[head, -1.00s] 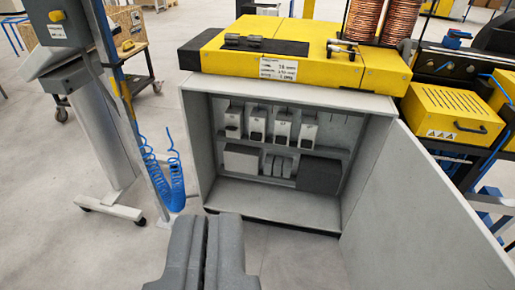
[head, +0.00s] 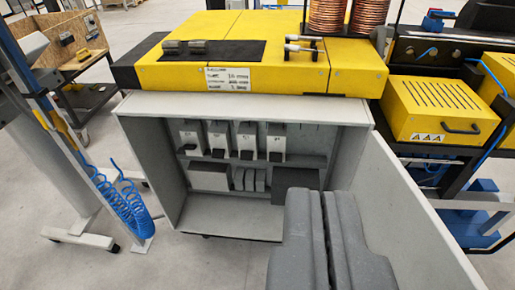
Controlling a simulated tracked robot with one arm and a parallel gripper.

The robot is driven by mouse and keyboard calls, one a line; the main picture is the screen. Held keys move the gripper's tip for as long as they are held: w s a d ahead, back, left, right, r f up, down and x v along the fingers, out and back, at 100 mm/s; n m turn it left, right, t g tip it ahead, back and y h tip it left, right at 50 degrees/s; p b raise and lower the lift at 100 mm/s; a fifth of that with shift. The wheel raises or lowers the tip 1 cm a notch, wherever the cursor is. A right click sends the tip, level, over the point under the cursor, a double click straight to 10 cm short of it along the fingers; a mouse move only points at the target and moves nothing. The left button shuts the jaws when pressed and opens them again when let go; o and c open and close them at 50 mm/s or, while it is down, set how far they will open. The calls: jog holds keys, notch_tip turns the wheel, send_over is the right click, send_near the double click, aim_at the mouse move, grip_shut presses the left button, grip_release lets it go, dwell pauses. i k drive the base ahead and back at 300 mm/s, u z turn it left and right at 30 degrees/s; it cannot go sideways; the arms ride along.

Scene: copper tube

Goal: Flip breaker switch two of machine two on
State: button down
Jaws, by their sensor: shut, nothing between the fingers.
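A grey electrical cabinet (head: 153,156) stands open under a yellow machine top (head: 240,60). Its door (head: 415,215) is swung out to the right. Inside, on the upper row, several white breakers with dark switch levers stand side by side. The second breaker from the left (head: 218,138) is among them; its label is too small to read. I cannot tell which levers are on or off. My gripper (head: 318,196) is shut and empty, in front of the cabinet's lower right part and left of the open door. It is apart from the breakers.
Below the breakers are grey boxes (head: 210,178) and a dark box (head: 294,182). A stand with a blue coiled hose (head: 128,208) is at the left. Yellow equipment (head: 440,108) stands behind the door at the right. The floor (head: 190,262) in front is clear.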

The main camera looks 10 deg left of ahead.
aim_at(217, 153)
jog(key=u, duration=0.05)
jog(key=i, duration=1.1)
jog(key=u, duration=0.6)
